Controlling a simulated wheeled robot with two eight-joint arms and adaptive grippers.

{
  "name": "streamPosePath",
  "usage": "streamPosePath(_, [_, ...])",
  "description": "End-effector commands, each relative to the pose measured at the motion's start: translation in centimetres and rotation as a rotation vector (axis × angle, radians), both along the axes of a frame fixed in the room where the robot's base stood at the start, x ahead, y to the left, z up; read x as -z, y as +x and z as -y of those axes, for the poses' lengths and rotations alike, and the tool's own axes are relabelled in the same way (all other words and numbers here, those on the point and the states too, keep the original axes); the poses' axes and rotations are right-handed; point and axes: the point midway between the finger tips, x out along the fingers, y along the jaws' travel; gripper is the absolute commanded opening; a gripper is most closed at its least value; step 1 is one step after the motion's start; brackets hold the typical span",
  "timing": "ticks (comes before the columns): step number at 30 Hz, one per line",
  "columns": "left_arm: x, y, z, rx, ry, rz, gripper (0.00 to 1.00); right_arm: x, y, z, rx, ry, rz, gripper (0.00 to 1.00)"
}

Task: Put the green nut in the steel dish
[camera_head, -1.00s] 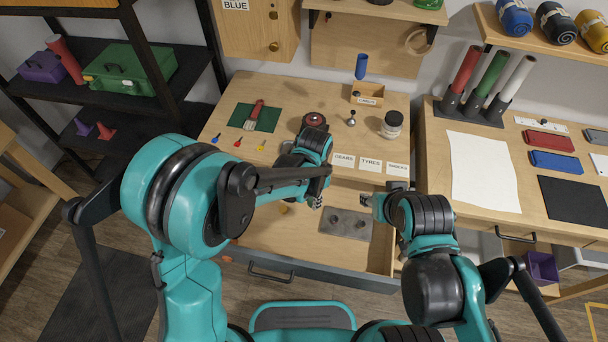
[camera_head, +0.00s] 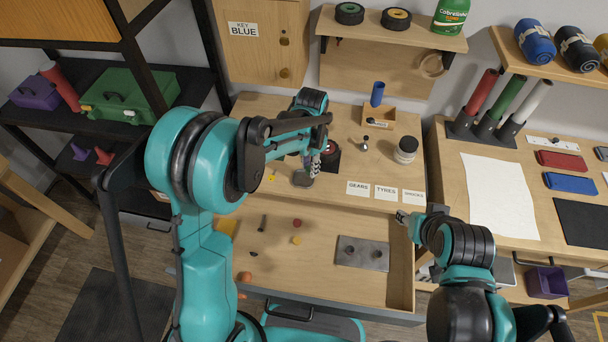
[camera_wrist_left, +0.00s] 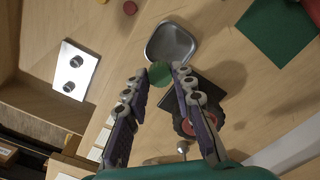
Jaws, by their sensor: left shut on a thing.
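The green nut (camera_wrist_left: 159,73) is between the fingertips of my left gripper (camera_wrist_left: 162,76) in the left wrist view, and the gripper is shut on it. The steel dish (camera_wrist_left: 172,44), a shallow square grey tray with rounded corners, lies just beyond the fingertips; the nut overlaps its near edge in the picture. In the head view my left gripper (camera_head: 314,166) points down over the tabletop, close to the dish (camera_head: 303,179); the nut cannot be made out there. My right gripper (camera_head: 402,217) is over the right end of the open drawer; its jaws are too small to read.
A dark square with a red and black wheel (camera_wrist_left: 190,124) is beside the left fingers. The open drawer (camera_head: 320,282) holds a metal plate (camera_head: 362,253) and several small parts.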

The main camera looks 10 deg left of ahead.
Motion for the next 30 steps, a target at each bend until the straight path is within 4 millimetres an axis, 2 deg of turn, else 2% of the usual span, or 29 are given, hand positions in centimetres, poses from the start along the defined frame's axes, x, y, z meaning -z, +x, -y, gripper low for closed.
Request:
streamPosePath(3, [1.1,0.4,-1.6,-0.002,0.000,0.000,0.12,0.5,0.0,0.0,0.000,0.000,0.000,0.40])
streamPosePath(6, [1.4,0.6,-2.1,0.001,0.000,0.000,0.12,0.6,0.0,0.0,0.000,0.000,0.000,0.40])
streamPosePath(10, [2.5,0.6,-2.2,0.002,0.000,0.000,0.12,1.0,0.0,0.0,0.000,0.000,0.000,0.40])
streamPosePath(16, [5.4,0.6,-2.2,0.002,0.000,0.000,0.12,2.1,0.0,0.0,0.000,0.000,0.000,0.40])
streamPosePath(27, [5.8,0.5,-2.1,0.002,0.000,0.000,0.12,2.3,0.0,0.0,0.000,0.000,0.000,0.40])
streamPosePath(28, [5.8,0.5,-2.1,0.001,0.000,0.000,0.27,2.3,0.0,0.0,0.000,0.000,0.000,0.40])
streamPosePath(29, [5.7,0.5,-2.1,0.001,0.000,0.000,0.33,2.2,0.0,0.0,0.000,0.000,0.000,0.40])
streamPosePath(30, [5.7,0.5,-2.1,0.001,0.000,0.000,0.33,2.2,0.0,0.0,0.000,0.000,0.000,0.40])
